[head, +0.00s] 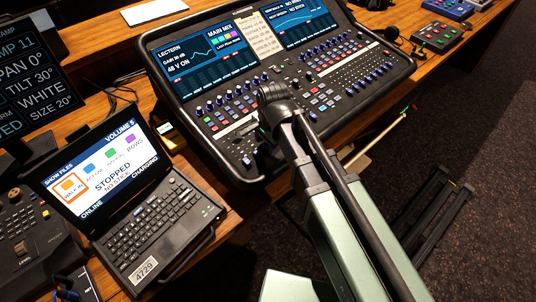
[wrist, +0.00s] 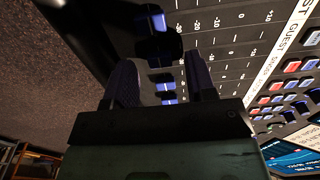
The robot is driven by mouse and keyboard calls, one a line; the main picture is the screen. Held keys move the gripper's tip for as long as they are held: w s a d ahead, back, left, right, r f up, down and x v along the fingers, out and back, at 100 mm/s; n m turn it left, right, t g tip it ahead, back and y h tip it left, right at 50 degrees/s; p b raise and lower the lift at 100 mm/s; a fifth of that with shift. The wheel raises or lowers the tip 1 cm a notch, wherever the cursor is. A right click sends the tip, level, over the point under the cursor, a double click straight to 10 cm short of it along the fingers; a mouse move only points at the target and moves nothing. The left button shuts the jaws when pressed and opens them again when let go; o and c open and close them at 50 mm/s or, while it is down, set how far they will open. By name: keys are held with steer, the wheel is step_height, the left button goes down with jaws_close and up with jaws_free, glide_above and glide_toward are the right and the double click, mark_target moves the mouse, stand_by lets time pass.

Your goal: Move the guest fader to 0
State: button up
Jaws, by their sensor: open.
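The mixing desk (head: 240,172) stands on the wooden table, with my arm reaching over its front edge. In the wrist view my gripper (wrist: 161,76) is open, its two dark fingers low over the fader area. Blue-lit fader caps show between and beyond the fingers; the nearest cap (wrist: 166,86) lies between them, and I cannot tell if they touch it. Another cap (wrist: 155,20) is farther up. A white strip (wrist: 284,42) reads GUEST; which cap belongs to it I cannot tell. Scale marks such as -10 and -20 show beside the slots. In the head view the fingertips are largely hidden.
A laptop (head: 140,215) showing STOPPED sits left of the desk, with another control panel (head: 30,245) at far left. Two screens (head: 205,55) rise at the desk's back. Knobs and buttons crowd the surface around my gripper. Small boxes (head: 437,35) stand at right.

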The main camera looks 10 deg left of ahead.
mark_target(251, 133)
steer(key=shift+f, duration=0.4)
steer(key=shift+c, duration=0.5)
jaws_close()
steer(key=w+a, duration=0.1)
steer(key=a, duration=0.1)
steer(key=w+a, duration=0.2)
steer(key=w+a+p, duration=0.1)
steer(key=a, duration=0.1)
steer(key=shift+w+a+r, duration=0.15)
steer(key=shift+w+r, duration=0.05)
steer(key=shift+r, duration=0.2)
steer(key=shift+o, duration=0.5)
jaws_free()
